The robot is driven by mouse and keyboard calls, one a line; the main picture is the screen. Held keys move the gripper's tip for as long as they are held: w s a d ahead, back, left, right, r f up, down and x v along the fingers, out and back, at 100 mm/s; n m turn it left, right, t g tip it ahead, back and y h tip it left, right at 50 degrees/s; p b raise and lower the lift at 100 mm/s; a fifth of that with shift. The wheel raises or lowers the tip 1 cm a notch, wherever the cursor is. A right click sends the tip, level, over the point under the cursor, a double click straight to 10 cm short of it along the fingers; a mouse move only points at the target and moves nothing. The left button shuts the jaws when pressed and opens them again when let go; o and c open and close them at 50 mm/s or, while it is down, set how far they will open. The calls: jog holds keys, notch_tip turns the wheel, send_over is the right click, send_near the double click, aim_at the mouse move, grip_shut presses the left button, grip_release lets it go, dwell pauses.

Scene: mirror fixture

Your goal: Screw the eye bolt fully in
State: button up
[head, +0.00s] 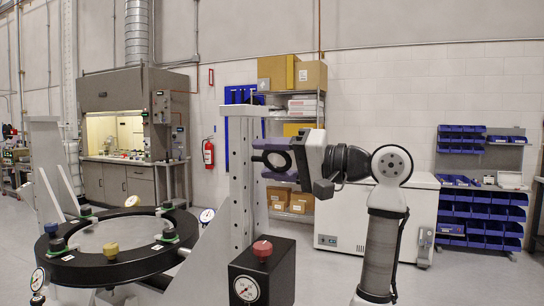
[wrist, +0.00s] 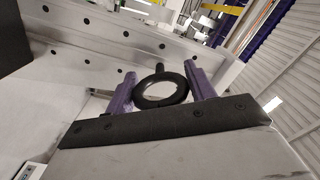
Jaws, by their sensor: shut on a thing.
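The eye bolt is a black ring with a short shank, seen in the wrist view (wrist: 160,102) between the two purple fingers of my gripper (wrist: 162,75). My gripper is shut on the ring. The shank points away from the gripper toward the pale upright column with rows of dark holes (wrist: 108,54). Whether its tip sits in a hole, and how deep, I cannot tell. In the head view my gripper (head: 263,160) reaches in from the right, with its fingertips close to the right side of the column (head: 240,190).
A black box with a gauge and red knob (head: 262,275) stands at the column's foot. A black round ring fixture (head: 110,265) with clamps and gauges lies left. A shelf with boxes (head: 300,105) and a white chest (head: 345,225) stand behind. Open floor lies right.

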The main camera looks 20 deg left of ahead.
jog(key=shift+m+p, duration=0.5)
jog(key=shift+m, duration=1.7)
jog(key=o, duration=1)
jog(key=shift+d, duration=0.1)
jog(key=d+b, duration=0.2)
jog(key=d, duration=0.5)
jog(key=d+b, duration=0.1)
jog(key=d, duration=0.5)
jog(key=shift+s+d+b, duration=0.2)
jog(key=shift+d+b, duration=0.15)
jog(key=shift+d, duration=0.05)
